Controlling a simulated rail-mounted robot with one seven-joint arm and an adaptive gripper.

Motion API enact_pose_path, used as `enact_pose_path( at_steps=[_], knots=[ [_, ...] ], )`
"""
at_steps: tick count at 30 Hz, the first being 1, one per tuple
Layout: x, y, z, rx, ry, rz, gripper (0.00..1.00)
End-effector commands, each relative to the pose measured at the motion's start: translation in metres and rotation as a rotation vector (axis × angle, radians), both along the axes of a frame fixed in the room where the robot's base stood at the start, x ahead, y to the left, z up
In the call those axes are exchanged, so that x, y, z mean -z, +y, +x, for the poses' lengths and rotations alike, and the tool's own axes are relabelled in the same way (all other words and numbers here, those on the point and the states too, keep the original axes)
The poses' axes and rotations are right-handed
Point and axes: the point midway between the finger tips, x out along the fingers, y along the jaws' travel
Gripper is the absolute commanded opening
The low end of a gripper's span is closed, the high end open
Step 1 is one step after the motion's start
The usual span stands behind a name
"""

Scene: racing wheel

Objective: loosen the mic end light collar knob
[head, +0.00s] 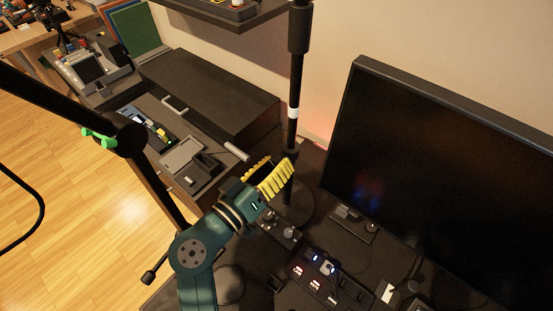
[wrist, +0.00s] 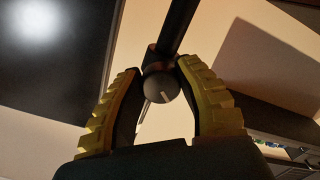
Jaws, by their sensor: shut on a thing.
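The knob (wrist: 160,88) is a dark round knob with a pale line on its face. In the wrist view it sits at the collar on a black pole (wrist: 178,25), between the tips of my gripper's two yellow ribbed fingers. My gripper (wrist: 161,72) is shut on it. In the head view, my gripper (head: 280,163) reaches the collar (head: 289,157) low on the upright black pole (head: 296,85). The knob is hidden there by the fingers.
A large dark monitor (head: 440,165) stands close to the right of the pole. A button box (head: 320,275) and a small knob panel (head: 281,232) lie below my gripper. A dark cabinet (head: 210,95) stands to the left. A black boom with green clips (head: 98,137) crosses the left side.

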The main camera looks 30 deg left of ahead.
Motion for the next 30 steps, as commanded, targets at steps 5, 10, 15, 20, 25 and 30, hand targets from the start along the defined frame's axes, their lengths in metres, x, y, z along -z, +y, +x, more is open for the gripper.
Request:
enact_pose_path(
  at_steps=[5, 10, 15, 20, 25, 30],
  knots=[
    [-0.0005, -0.0011, 0.0, 0.001, 0.046, -0.165, 0.0],
    [-0.0008, -0.0014, 0.0001, 0.001, 0.08, -0.31, 0.0],
    [-0.0006, -0.0016, -0.0001, 0.0, 0.109, -0.432, 0.0],
    [0.0002, -0.0019, -0.0001, 0.0, 0.129, -0.517, 0.0],
    [0.001, -0.0021, -0.0002, 0.001, 0.143, -0.573, 0.0],
    [0.0017, -0.0021, -0.0001, 0.001, 0.149, -0.598, 0.0]
  ],
)
